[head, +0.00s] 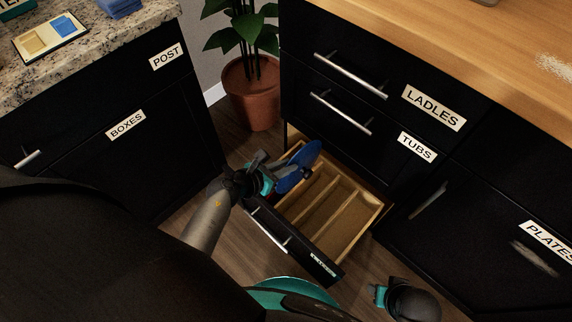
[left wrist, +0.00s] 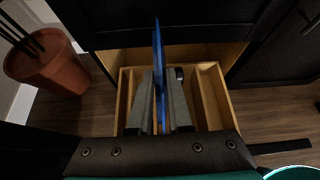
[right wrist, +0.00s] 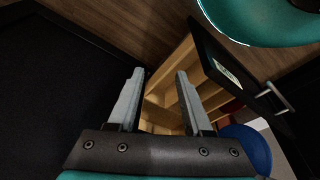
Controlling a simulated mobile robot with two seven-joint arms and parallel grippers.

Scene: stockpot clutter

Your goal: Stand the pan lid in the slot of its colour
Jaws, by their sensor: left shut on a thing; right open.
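The blue pan lid (head: 298,168) is round and held on edge above the left end of an open wooden drawer (head: 371,212). In the left wrist view the lid (left wrist: 157,45) is seen edge-on, upright between the fingers. My left gripper (head: 270,172) is shut on it. The drawer has several long slots split by thin wooden dividers (head: 322,203); I cannot make out colour marks on them. My right gripper (right wrist: 160,90) is open and empty, with the drawer behind its fingers in the right wrist view.
Black cabinets stand behind the drawer, under a wooden worktop (head: 450,50). A potted plant (head: 252,92) stands in the corner to the left. A granite counter (head: 100,55) at left holds a card with yellow and blue patches (head: 50,38). The drawer's right side is clear.

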